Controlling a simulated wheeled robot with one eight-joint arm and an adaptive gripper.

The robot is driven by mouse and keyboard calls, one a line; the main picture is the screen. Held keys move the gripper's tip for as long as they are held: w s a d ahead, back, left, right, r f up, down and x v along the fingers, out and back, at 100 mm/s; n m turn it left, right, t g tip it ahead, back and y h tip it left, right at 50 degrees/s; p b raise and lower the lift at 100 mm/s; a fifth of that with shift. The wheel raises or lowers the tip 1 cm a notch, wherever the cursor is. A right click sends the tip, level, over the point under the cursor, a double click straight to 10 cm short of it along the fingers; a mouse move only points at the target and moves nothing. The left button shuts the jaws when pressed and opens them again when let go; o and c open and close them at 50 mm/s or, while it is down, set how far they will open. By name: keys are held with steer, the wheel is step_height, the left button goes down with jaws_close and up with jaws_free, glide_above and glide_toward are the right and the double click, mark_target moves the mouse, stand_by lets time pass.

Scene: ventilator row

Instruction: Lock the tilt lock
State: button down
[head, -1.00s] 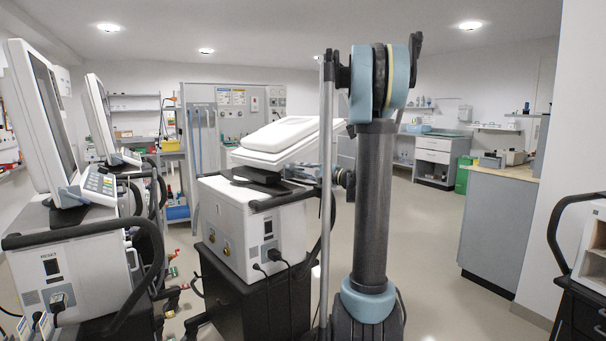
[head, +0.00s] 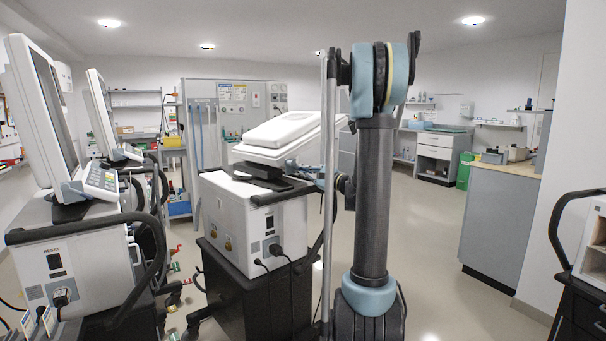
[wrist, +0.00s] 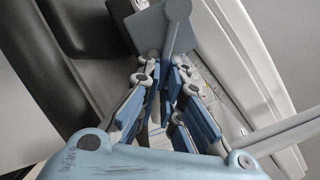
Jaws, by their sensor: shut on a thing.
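The tilt lock shows in the wrist view as a grey lever (wrist: 171,38) with a round pivot, against a grey block (wrist: 148,32) beside the screen housing. My gripper (wrist: 166,72) is shut on the lever's lower end, which is partly hidden between the blue-padded fingers. In the head view, the ventilator's white screen unit (head: 283,133) lies tilted far back on top of its white body (head: 238,222). My gripper (head: 308,174) is small there, at the right side below the screen unit. The lever cannot be made out in the head view.
A black handle (head: 283,194) sits on the middle ventilator's top edge, with cables (head: 278,254) below. A grey counter (head: 500,228) is at right.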

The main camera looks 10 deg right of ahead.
steer(key=shift+f, duration=0.1)
steer(key=c, duration=1.7)
jaws_free()
steer(key=v, duration=1.2)
